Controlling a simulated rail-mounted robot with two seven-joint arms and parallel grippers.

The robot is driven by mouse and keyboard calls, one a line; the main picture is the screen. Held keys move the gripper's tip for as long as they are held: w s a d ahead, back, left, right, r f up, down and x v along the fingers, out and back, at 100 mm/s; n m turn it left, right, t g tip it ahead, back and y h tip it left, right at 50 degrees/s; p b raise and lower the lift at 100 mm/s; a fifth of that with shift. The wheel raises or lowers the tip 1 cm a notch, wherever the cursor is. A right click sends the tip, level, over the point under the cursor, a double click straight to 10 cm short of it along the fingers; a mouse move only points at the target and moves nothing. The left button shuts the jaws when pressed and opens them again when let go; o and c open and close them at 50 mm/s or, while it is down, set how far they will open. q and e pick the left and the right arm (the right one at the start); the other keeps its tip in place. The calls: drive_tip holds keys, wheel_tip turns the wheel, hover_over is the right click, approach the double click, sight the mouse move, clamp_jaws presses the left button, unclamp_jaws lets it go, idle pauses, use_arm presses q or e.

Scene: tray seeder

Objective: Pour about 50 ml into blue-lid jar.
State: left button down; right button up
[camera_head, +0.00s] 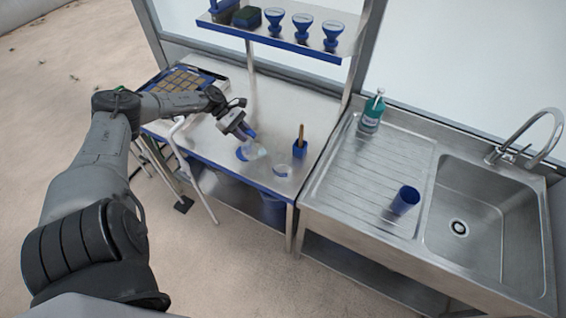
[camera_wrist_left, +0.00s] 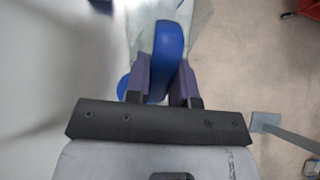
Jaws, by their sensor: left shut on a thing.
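My left gripper (camera_head: 243,132) is shut on the blue handle (camera_wrist_left: 168,50) of a clear vessel (camera_head: 257,151), held over the front part of the steel table. The vessel looks tilted; its rim and contents are not clear. In the left wrist view the handle sits between the two fingers, with the clear wall (camera_wrist_left: 145,28) beyond. A small clear jar (camera_head: 282,171) stands on the table to the right of the vessel, apart from it in the picture. A blue round piece (camera_head: 241,154), possibly a lid, shows just left of the vessel, partly hidden. My right gripper is not in view.
A seed tray (camera_head: 184,80) lies at the back left. A shelf (camera_head: 278,38) with blue funnel-shaped items hangs above.

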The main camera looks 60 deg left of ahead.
use_arm(q)
drive_tip(key=shift+a+f+b, duration=0.1)
drive_tip(key=shift+f+b, duration=0.35)
drive_tip(key=shift+b, duration=0.2)
drive_tip(key=s+a+f+t+h+b, duration=0.3)
drive_tip(key=h+b, duration=0.4)
drive_tip(key=b, duration=0.9)
drive_tip(key=shift+s+a+t+b, duration=0.3)
drive_tip(key=shift+a+t, duration=0.4)
drive_tip(key=shift+a, duration=0.55)
